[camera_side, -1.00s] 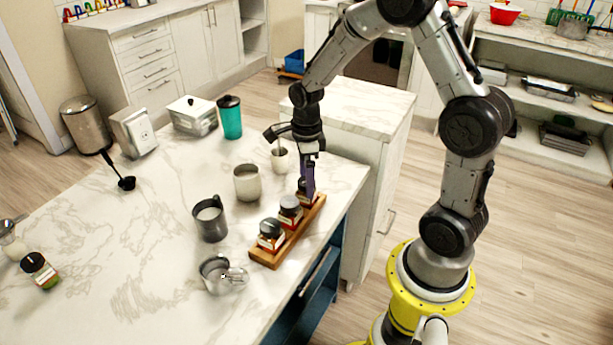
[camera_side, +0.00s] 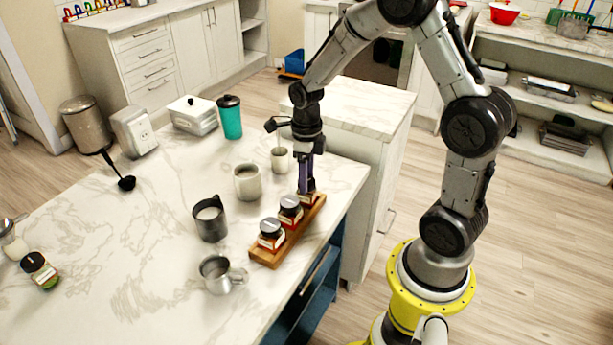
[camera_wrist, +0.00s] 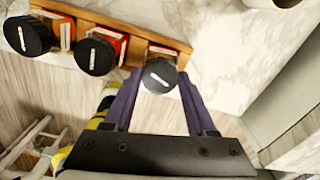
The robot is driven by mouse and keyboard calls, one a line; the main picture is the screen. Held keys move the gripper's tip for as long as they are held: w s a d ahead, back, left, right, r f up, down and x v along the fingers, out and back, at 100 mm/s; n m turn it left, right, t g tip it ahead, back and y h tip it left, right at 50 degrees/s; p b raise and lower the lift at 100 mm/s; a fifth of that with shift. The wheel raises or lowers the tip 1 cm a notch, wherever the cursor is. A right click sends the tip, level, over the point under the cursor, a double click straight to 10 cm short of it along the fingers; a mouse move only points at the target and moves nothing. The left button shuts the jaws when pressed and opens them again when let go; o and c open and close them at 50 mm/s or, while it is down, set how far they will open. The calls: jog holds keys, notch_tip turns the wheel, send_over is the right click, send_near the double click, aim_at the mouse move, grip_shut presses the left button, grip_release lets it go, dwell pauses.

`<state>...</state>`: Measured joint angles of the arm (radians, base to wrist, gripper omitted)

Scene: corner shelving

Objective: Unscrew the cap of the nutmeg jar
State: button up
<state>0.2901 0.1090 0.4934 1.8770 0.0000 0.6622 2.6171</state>
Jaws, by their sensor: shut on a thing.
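A wooden rack (camera_side: 300,236) holds three small dark-capped jars in a row near the counter's right edge. My gripper (camera_side: 307,187) points down over the far-end jar (camera_side: 306,198) of the rack. In the wrist view its two purple fingers (camera_wrist: 159,74) are shut on that jar's black cap (camera_wrist: 160,78), one on each side. The cap has a pale mark on top. The other two jars, the middle one (camera_side: 290,207) and the near one (camera_side: 271,232), stand capped beside it. The labels are too small to read, so I cannot tell which is nutmeg.
A white cup (camera_side: 247,182), a dark mug (camera_side: 209,220) and a metal mug (camera_side: 217,275) stand left of the rack. Another cup (camera_side: 280,160) stands just behind my gripper. The middle of the counter is clear.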

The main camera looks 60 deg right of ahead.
grip_shut()
jog(key=n, duration=0.4)
jog(key=shift+n, duration=0.4)
jog(key=n, duration=0.4)
jog(key=shift+r, duration=2.05)
